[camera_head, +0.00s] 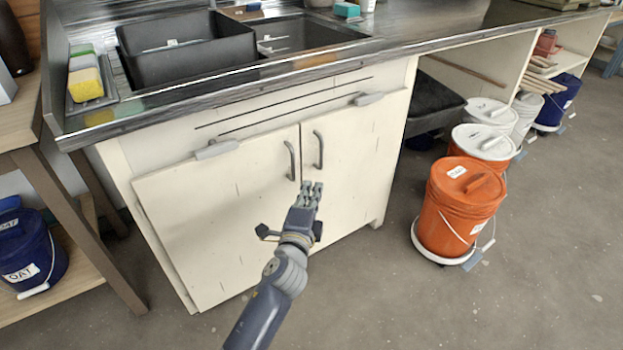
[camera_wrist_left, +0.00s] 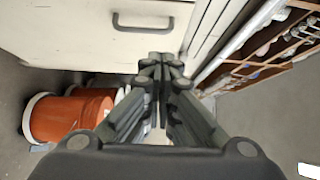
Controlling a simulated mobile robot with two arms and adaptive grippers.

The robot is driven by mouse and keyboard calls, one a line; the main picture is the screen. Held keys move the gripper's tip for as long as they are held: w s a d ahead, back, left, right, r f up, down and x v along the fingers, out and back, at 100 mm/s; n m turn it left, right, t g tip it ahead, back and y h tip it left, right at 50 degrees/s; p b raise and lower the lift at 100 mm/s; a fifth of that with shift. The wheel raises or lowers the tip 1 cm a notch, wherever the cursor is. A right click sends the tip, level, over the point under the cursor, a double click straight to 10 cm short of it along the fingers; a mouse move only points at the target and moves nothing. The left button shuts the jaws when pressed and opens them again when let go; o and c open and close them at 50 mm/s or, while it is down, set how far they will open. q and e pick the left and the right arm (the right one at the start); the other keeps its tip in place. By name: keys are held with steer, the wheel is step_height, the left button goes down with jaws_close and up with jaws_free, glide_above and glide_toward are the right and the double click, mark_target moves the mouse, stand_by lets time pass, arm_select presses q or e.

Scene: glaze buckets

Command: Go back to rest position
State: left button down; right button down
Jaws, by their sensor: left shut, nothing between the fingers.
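My left gripper (camera_head: 311,190) is in the middle of the head view, in front of the white cabinet (camera_head: 220,225) under the sink. It is shut and empty. Its fingertips appear just below the two grey door handles (camera_head: 319,150); whether they touch the door I cannot tell. Both cabinet doors look shut. In the left wrist view the closed fingers (camera_wrist_left: 161,68) point toward the cabinet, with one handle (camera_wrist_left: 142,23) above them. My right gripper is not in view.
An orange lidded bucket (camera_head: 455,212) stands on the floor right of the cabinet, with white-lidded buckets (camera_head: 483,141) behind it. A wooden shelf (camera_head: 75,298) with a blue bucket (camera_head: 28,255) is at left. The counter (camera_head: 440,32) overhangs above. The floor in front is clear.

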arm_select(q)
steer(key=shift+s, duration=0.5)
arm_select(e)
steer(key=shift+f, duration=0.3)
